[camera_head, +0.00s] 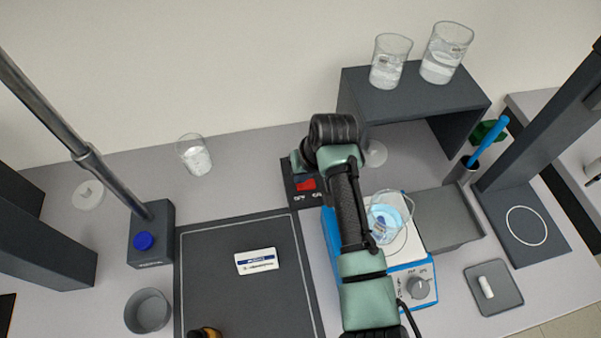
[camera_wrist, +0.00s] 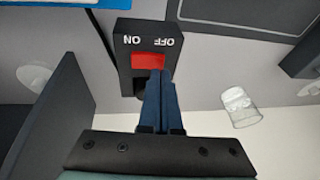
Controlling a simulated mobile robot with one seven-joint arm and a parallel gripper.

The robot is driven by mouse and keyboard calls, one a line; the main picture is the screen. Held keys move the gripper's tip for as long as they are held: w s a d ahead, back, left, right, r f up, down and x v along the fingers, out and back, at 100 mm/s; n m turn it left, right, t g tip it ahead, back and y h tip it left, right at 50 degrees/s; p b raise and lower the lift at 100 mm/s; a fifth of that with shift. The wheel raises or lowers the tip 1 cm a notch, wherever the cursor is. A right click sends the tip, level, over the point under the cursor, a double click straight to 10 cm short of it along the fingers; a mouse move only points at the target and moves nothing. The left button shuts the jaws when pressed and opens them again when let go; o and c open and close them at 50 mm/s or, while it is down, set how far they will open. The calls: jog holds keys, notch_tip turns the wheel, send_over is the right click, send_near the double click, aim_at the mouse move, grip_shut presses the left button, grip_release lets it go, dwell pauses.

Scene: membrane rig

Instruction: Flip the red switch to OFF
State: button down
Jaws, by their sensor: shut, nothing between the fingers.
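The red switch (camera_wrist: 148,61) is a rocker in a black box (camera_wrist: 125,58). In the wrist view the labels appear upside down, with OFF on the right and ON on the left. My gripper (camera_wrist: 163,74) is shut and empty. Its blue fingertips are at the right, OFF-side end of the red rocker; I cannot tell whether they touch it. In the head view the red rocker (camera_head: 306,184) shows on the box just left of my arm, and my fingertips are hidden. Which way the rocker is tilted is not clear.
A hotplate (camera_head: 411,268) with a beaker (camera_head: 391,212) stands right of the switch, beneath my arm. A dark shelf (camera_head: 408,95) bearing two beakers is behind. A dark mat (camera_head: 222,288) lies front left. A beaker (camera_head: 194,156) stands back left, with bare table around it.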

jog(key=shift+a+f, duration=0.1)
jog(key=shift+f, duration=0.2)
jog(key=shift+a, duration=0.1)
jog(key=shift+s+a+f+h+p, duration=0.15)
jog(key=shift+a+f+h+p, duration=0.2)
jog(key=shift+h, duration=0.15)
jog(key=shift+d, duration=0.3)
jog(key=shift+w+d+r, duration=0.25)
jog(key=shift+d, duration=0.4)
